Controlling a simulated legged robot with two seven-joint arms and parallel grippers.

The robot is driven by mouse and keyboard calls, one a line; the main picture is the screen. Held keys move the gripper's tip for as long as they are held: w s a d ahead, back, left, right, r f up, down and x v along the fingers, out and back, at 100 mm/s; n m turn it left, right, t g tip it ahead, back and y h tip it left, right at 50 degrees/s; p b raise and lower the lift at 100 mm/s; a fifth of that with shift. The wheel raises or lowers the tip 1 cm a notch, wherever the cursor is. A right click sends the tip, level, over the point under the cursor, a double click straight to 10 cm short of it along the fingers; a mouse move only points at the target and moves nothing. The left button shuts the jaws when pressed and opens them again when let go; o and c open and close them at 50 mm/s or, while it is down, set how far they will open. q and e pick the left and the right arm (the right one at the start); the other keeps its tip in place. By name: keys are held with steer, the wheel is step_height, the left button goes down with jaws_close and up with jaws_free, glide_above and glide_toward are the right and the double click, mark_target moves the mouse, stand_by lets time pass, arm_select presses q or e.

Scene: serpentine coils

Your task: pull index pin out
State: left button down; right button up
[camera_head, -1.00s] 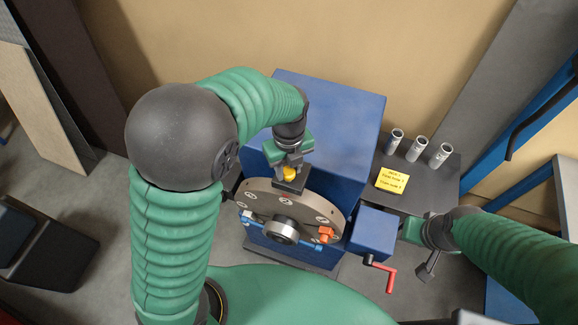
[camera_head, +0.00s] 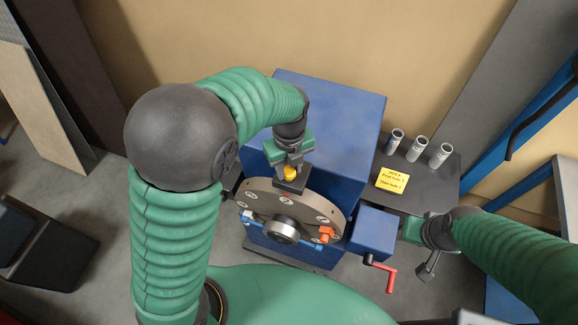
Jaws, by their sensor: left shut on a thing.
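The index pin's yellow knob (camera_head: 290,173) sits on a dark block at the top of the round grey index plate (camera_head: 262,200). My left gripper (camera_head: 291,166) reaches down from above and is shut on the yellow knob. The pin's shaft is hidden, so I cannot tell how deep it sits. My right gripper (camera_head: 428,262) is at the right, beside the blue box with the red crank (camera_head: 385,272). Its fingers are small and angled, and whether they are open is unclear.
A blue housing (camera_head: 335,115) stands behind the plate. An orange clamp (camera_head: 326,234) and a blue arm (camera_head: 311,246) lie on the plate's front. A dark shelf at right holds a yellow note (camera_head: 392,180) and several grey tubes (camera_head: 417,148).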

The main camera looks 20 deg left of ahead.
stand_by(0.4)
arm_select(q)
step_height(320, 180, up, 3)
steer(key=shift+f+p, duration=0.1)
steer(key=shift+p, duration=0.75)
steer(key=shift+w, duration=0.15)
steer(key=c, duration=1.2)
jaws_free()
steer(key=shift+o, duration=1)
steer(key=shift+s+d, duration=0.1)
steer(key=shift+s, duration=0.1)
steer(key=shift+w, duration=0.1)
